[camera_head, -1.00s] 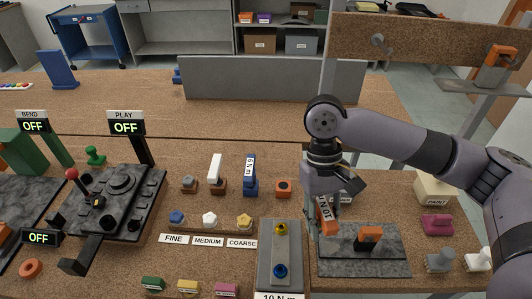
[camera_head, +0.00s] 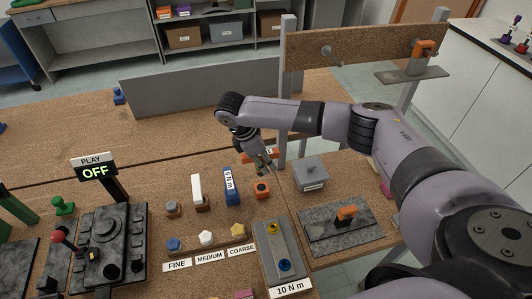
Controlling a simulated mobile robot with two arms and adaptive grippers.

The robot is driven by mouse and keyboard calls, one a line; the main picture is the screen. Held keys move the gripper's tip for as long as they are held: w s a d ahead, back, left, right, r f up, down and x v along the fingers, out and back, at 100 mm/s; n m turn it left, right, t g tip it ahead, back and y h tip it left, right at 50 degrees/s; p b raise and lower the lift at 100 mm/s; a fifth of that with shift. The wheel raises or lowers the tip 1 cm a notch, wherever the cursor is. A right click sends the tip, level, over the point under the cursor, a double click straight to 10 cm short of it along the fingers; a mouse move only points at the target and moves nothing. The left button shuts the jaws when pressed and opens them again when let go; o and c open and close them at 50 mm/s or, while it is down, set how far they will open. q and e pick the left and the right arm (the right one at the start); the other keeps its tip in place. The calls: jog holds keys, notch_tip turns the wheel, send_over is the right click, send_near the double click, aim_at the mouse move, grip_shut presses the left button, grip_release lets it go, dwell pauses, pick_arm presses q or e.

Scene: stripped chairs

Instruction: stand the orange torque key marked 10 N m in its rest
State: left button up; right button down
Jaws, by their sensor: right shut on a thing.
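My right gripper (camera_head: 262,164) is shut on an orange piece with white lettering (camera_head: 269,155), which lies mostly hidden behind its fingers; I cannot read the marking. It is held above the table. In front of it, an orange block with a dark hole (camera_head: 263,190) stands on the table, looking empty. Left of that block, a blue key marked N m (camera_head: 232,183) and a white key (camera_head: 196,188) stand upright in their rests. My left gripper is not in view.
A grey fixture with yellow and blue knobs (camera_head: 278,247) has a 10 N m label (camera_head: 291,288) in front. A grey box (camera_head: 311,174) and a dark slab with an orange piece (camera_head: 340,231) are right. A control panel (camera_head: 108,240) is left. Table behind the keys is mostly clear.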

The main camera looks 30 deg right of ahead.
jog(key=shift+w+d, duration=0.1)
jog(key=shift+w, duration=0.1)
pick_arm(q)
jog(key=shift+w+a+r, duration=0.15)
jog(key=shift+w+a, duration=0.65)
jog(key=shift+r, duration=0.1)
pick_arm(e)
jog(key=shift+f+b, duration=0.85)
jog(key=shift+f, duration=2.05)
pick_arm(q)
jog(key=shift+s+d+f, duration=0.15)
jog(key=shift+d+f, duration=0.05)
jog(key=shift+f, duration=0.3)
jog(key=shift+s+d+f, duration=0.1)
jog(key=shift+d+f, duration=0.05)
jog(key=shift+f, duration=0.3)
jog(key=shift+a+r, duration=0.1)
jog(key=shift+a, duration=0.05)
